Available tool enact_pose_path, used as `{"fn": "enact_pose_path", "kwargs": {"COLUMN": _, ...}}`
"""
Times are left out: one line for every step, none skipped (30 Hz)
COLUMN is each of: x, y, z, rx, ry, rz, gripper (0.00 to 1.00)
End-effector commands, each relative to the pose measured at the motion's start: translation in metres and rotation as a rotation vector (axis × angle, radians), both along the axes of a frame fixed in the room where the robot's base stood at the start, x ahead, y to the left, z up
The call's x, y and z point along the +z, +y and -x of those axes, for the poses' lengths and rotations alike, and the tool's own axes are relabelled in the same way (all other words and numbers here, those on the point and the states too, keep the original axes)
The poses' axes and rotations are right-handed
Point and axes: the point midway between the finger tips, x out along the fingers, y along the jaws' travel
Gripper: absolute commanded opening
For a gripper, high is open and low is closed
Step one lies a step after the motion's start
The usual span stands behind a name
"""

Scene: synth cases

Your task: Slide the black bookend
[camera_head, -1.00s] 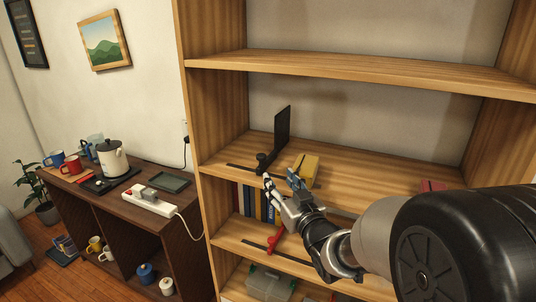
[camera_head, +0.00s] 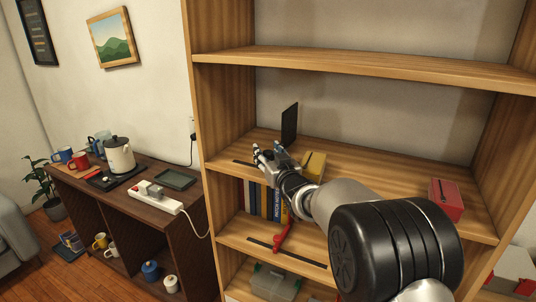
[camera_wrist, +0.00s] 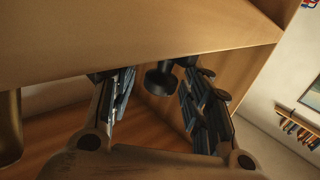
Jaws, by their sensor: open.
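The black bookend (camera_head: 289,123) stands upright on the middle shelf of the wooden bookcase, toward its left side. Its lower part is hidden behind my gripper (camera_head: 266,154) in the head view. In the wrist view a round black knob (camera_wrist: 160,82), apparently the bookend's, lies between the spread fingers of my gripper (camera_wrist: 150,75). My gripper is open, with visible gaps beside the knob. A dark slot (camera_head: 243,163) runs along the front of the shelf.
A yellow box (camera_head: 315,164) sits just right of my gripper. A red box (camera_head: 446,198) stands farther right on this shelf. The shelf above (camera_head: 350,65) overhangs. Below are books (camera_head: 265,200) and a red handle (camera_head: 285,237) by another slot.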

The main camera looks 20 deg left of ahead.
Motion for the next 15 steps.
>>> {"fn": "enact_pose_path", "kwargs": {"x": -0.0001, "y": 0.0006, "z": -0.0004, "rx": 0.000, "ry": 0.000, "rz": 0.000, "gripper": 0.45}}
{"fn": "enact_pose_path", "kwargs": {"x": 0.0000, "y": 0.0006, "z": -0.0005, "rx": 0.000, "ry": 0.000, "rz": 0.000, "gripper": 0.45}}
{"fn": "enact_pose_path", "kwargs": {"x": 0.0000, "y": 0.0007, "z": -0.0005, "rx": 0.000, "ry": 0.000, "rz": 0.000, "gripper": 0.45}}
{"fn": "enact_pose_path", "kwargs": {"x": 0.0000, "y": 0.0006, "z": -0.0005, "rx": 0.000, "ry": 0.000, "rz": 0.000, "gripper": 0.45}}
{"fn": "enact_pose_path", "kwargs": {"x": 0.0001, "y": 0.0006, "z": -0.0004, "rx": 0.000, "ry": 0.000, "rz": 0.000, "gripper": 0.45}}
{"fn": "enact_pose_path", "kwargs": {"x": 0.0000, "y": 0.0005, "z": -0.0005, "rx": 0.000, "ry": 0.000, "rz": 0.000, "gripper": 0.45}}
{"fn": "enact_pose_path", "kwargs": {"x": 0.0000, "y": 0.0005, "z": -0.0004, "rx": 0.000, "ry": 0.000, "rz": 0.000, "gripper": 0.45}}
{"fn": "enact_pose_path", "kwargs": {"x": 0.0000, "y": 0.0005, "z": -0.0004, "rx": 0.000, "ry": 0.000, "rz": 0.000, "gripper": 0.43}}
{"fn": "enact_pose_path", "kwargs": {"x": 0.0000, "y": 0.0005, "z": -0.0004, "rx": 0.000, "ry": 0.000, "rz": 0.000, "gripper": 0.41}}
{"fn": "enact_pose_path", "kwargs": {"x": 0.0000, "y": 0.0005, "z": -0.0004, "rx": 0.000, "ry": 0.000, "rz": 0.000, "gripper": 0.39}}
{"fn": "enact_pose_path", "kwargs": {"x": 0.0000, "y": 0.0004, "z": -0.0003, "rx": 0.000, "ry": 0.000, "rz": 0.000, "gripper": 0.37}}
{"fn": "enact_pose_path", "kwargs": {"x": 0.0000, "y": 0.0004, "z": -0.0003, "rx": 0.000, "ry": 0.000, "rz": 0.000, "gripper": 0.34}}
{"fn": "enact_pose_path", "kwargs": {"x": 0.0000, "y": 0.0004, "z": -0.0003, "rx": 0.000, "ry": 0.000, "rz": 0.000, "gripper": 0.32}}
{"fn": "enact_pose_path", "kwargs": {"x": 0.0000, "y": 0.0004, "z": -0.0003, "rx": 0.000, "ry": 0.000, "rz": 0.000, "gripper": 0.30}}
{"fn": "enact_pose_path", "kwargs": {"x": 0.0001, "y": 0.0004, "z": -0.0003, "rx": 0.000, "ry": 0.000, "rz": 0.000, "gripper": 0.27}}
